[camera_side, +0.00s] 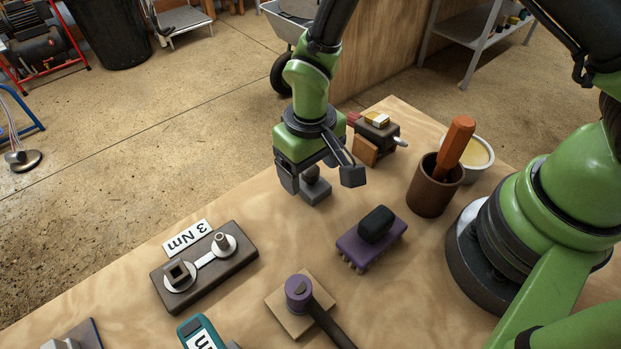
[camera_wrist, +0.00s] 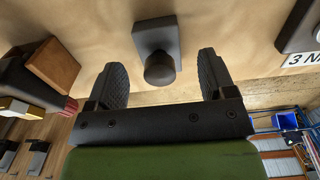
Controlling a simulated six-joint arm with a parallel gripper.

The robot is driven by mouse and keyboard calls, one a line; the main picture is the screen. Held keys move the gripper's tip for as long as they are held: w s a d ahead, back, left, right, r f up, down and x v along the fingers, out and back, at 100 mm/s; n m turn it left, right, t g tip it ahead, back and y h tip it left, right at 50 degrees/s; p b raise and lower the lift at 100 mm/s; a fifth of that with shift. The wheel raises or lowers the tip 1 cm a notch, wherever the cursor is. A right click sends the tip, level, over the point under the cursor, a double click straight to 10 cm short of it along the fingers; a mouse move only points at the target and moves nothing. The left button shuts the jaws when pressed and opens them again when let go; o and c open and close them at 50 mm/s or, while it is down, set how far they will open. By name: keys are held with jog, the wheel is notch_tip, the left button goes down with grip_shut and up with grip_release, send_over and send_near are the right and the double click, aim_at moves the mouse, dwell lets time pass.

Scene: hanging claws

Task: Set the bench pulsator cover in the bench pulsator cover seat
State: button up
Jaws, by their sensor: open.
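A small grey piece with a square base and a round knob (camera_side: 315,190) sits on the bench below my gripper; it looks like the bench pulsator cover, though nothing labels it. In the wrist view the grey piece (camera_wrist: 155,35) shows its knob between the fingertips, with gaps on both sides. My gripper (camera_side: 320,182) is open and points down over it; both fingers also show in the wrist view (camera_wrist: 162,64). I cannot tell for certain which part is the seat. A dark block (camera_side: 233,267) with a square fitting, a round post and a "3 Nm" label lies to the left.
A purple brush-like block (camera_side: 358,254) and a brown cup (camera_side: 428,195) with an orange-handled tool stand to the right. A purple-headed tool (camera_side: 298,291) lies on a wooden plate in front. A small dark device with a wooden block (camera_side: 367,150) is behind my gripper.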

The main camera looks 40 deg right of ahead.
aim_at(311, 169)
notch_tip(311, 169, down, 2)
jog(key=shift+f, duration=0.25)
jog(key=c, duration=1)
notch_tip(311, 169, up, 10)
jog(key=shift+r, duration=0.1)
jog(key=shift+o, duration=1.1)
grip_shut()
jog(key=w+d+r+g, duration=0.1)
jog(key=w+d+r, duration=0.1)
jog(key=d+r, duration=0.9)
jog(key=d, duration=0.3)
jog(key=shift+w+d+g, duration=0.15)
jog(key=shift+d+g, duration=0.25)
